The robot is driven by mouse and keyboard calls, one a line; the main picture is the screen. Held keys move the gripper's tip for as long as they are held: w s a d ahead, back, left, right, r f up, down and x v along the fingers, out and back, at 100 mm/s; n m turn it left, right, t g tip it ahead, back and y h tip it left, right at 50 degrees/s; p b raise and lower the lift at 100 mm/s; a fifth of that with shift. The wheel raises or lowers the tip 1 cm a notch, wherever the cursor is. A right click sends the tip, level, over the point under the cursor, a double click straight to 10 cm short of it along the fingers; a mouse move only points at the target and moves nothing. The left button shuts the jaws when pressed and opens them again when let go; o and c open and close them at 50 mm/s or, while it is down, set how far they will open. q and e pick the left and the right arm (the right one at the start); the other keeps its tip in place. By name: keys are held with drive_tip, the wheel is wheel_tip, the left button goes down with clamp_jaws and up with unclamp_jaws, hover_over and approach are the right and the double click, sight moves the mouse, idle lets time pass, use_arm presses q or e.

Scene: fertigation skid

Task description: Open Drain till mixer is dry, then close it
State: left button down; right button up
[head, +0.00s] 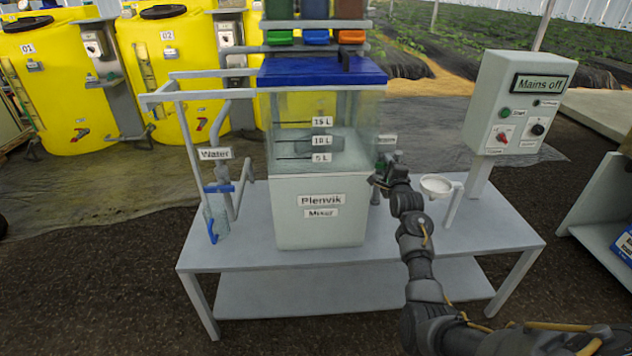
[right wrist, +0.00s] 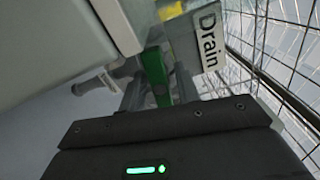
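The mixer (head: 318,223) is a white box marked "Plenvik Mixer" with a clear tank (head: 345,155) and blue lid. Liquid stands in the tank, its surface near the 10 L mark. The Drain valve's green handle (right wrist: 155,78) shows in the right wrist view, beside the white "Drain" label (right wrist: 209,38). My right gripper (head: 382,180) is at the mixer's right side, at the drain. In the right wrist view its fingers (right wrist: 158,90) lie on both sides of the handle; whether they press on it is unclear. My left gripper is not in view.
A small white cup on a stand (head: 437,187) is right of my right arm. A control box (head: 517,103) reading "Mains off" stands at the table's right. A Water pipe (head: 222,165) with blue valve and jug is left of the mixer. Yellow tanks (head: 170,70) stand behind.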

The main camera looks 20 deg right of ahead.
clamp_jaws()
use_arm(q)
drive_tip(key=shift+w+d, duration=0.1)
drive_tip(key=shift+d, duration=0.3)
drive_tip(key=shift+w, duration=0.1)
use_arm(e)
drive_tip(key=shift+r+m+p, duration=0.1)
drive_tip(key=shift+m+p, duration=0.25)
drive_tip(key=shift+m, duration=0.05)
drive_tip(key=m+p, duration=0.7)
drive_tip(key=m, duration=0.6)
drive_tip(key=shift+a+r, duration=0.1)
drive_tip(key=m+p, duration=0.1)
drive_tip(key=m, duration=0.1)
drive_tip(key=shift+m, duration=0.3)
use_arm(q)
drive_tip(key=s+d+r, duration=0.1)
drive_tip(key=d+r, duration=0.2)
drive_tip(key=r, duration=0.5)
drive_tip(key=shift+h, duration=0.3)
use_arm(e)
drive_tip(key=c, duration=0.6)
unclamp_jaws()
drive_tip(key=shift+f+m, duration=0.25)
drive_tip(key=shift+m, duration=0.15)
drive_tip(key=shift+c, duration=0.2)
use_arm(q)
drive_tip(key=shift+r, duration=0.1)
use_arm(e)
drive_tip(key=o, duration=0.9)
